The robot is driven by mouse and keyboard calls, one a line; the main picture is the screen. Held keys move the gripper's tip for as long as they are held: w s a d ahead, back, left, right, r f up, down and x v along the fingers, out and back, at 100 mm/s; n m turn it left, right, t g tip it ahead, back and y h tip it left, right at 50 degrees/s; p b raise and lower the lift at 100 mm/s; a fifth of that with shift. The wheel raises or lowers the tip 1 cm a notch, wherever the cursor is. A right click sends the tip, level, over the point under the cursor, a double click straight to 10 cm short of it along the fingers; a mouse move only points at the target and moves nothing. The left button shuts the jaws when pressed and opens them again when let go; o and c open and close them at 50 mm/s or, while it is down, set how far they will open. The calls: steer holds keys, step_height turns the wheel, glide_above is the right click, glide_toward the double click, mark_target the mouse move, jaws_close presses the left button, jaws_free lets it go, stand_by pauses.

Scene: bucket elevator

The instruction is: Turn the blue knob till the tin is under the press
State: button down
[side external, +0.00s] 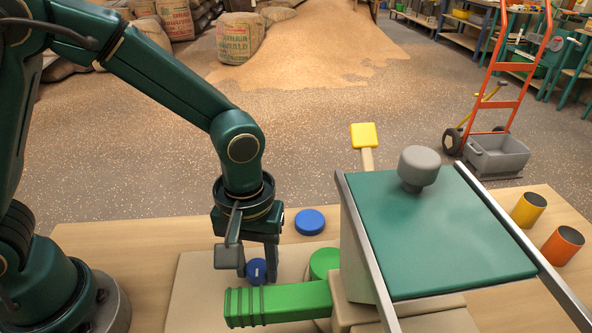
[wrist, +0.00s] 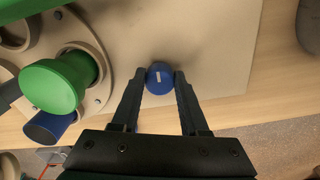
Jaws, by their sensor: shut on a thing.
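The blue knob (side external: 257,270) is a small round cap with a white mark on top, low on the beige base plate (side external: 200,290). My gripper (wrist: 159,80) points down and is shut on it, one finger on each side. In the wrist view the knob (wrist: 158,70) sits between the fingertips, its white mark roughly upright.
A green ridged bar (side external: 278,302) and a green round cap (side external: 325,262) are close right of my gripper. A blue round piece (side external: 310,222) is behind.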

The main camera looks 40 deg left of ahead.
mark_target(254, 267)
steer(key=m, duration=0.4)
steer(key=shift+m, duration=0.3)
steer(key=m, duration=0.4)
steer(key=shift+a, duration=0.1)
steer(key=m, duration=0.4)
steer(key=shift+a+m, duration=0.1)
steer(key=shift+m, duration=2.1)
steer(key=shift+c, duration=2.1)
jaws_free()
steer(key=shift+r, duration=2.6)
